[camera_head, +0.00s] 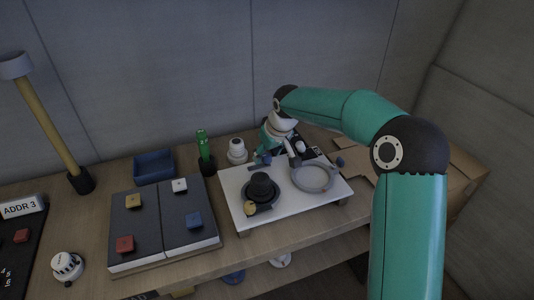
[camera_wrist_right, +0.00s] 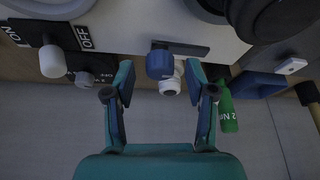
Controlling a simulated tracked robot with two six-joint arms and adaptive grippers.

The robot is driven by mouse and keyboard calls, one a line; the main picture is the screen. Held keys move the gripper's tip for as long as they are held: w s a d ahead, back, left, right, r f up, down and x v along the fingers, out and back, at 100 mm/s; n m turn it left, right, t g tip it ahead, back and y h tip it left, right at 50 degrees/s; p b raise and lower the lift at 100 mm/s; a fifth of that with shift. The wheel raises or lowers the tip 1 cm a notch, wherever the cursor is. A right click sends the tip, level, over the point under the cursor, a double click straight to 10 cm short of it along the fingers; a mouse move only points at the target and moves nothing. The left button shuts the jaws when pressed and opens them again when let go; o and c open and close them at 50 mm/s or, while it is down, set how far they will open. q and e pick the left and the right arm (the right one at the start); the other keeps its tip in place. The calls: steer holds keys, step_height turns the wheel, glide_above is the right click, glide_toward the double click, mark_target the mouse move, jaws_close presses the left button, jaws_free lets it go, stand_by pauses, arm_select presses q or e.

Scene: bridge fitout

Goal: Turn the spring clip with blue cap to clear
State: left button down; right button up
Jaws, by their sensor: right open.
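The spring clip's blue cap (camera_wrist_right: 159,65) stands on a dark strip at the edge of a white board, between the spread fingertips of my right gripper (camera_wrist_right: 158,72) in the right wrist view. Both fingers look apart from the cap. In the head view my right gripper (camera_head: 270,146) is over the back edge of the white board (camera_head: 292,213), close to the blue cap (camera_head: 263,158). The gripper is open and empty. My arm and gripper hide part of the board's back. My left gripper is not in view.
The board carries a black knob (camera_head: 260,187), a grey ring (camera_head: 314,177) and a white-tipped ON/OFF lever (camera_wrist_right: 52,62). A white jar (camera_head: 237,151), green bottle (camera_head: 204,152) and blue tray (camera_head: 154,166) stand close by. A grey wall (camera_head: 200,70) is behind.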

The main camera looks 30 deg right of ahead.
steer(key=v, duration=1.2)
steer(key=shift+a, duration=0.1)
